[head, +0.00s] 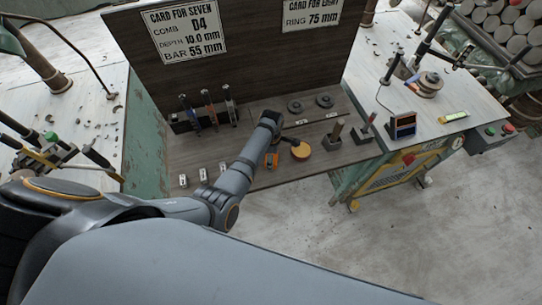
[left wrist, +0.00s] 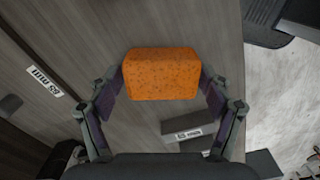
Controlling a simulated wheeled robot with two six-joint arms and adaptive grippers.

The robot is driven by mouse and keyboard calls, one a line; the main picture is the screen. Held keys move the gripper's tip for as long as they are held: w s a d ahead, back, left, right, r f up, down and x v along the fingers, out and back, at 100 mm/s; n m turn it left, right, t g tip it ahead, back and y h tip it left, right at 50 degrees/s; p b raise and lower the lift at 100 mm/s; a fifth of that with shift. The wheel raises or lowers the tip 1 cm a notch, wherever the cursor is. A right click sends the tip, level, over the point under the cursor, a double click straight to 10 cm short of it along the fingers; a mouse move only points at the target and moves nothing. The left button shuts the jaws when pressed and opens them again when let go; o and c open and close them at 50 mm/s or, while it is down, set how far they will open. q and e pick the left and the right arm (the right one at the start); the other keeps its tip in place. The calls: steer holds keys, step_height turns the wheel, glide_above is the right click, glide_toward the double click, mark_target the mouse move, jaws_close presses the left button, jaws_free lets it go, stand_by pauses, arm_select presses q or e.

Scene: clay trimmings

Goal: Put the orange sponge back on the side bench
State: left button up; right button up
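The orange sponge (head: 302,150) is over the front part of the dark wood bench (head: 264,179). In the left wrist view the sponge (left wrist: 162,74) is a speckled orange block between the fingers of my left gripper (left wrist: 162,85). Both finger pads appear to press its sides. In the head view the left gripper (head: 287,149) is small and partly hidden by my arm. Whether the sponge touches the wood is unclear. Pale benches stand at the left (head: 62,70) and right (head: 455,90); which is the side bench is not marked. My right gripper is out of view.
Combs (head: 210,108) stand in a rack behind my arm. A labelled dark block (left wrist: 188,131) is close to the right finger. The right bench holds a small display (head: 403,125).

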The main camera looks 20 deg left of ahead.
arm_select(q)
steer(key=shift+o, duration=0.6)
step_height(320, 180, up, 12)
steer(key=p, duration=0.9)
steer(key=shift+r, duration=0.2)
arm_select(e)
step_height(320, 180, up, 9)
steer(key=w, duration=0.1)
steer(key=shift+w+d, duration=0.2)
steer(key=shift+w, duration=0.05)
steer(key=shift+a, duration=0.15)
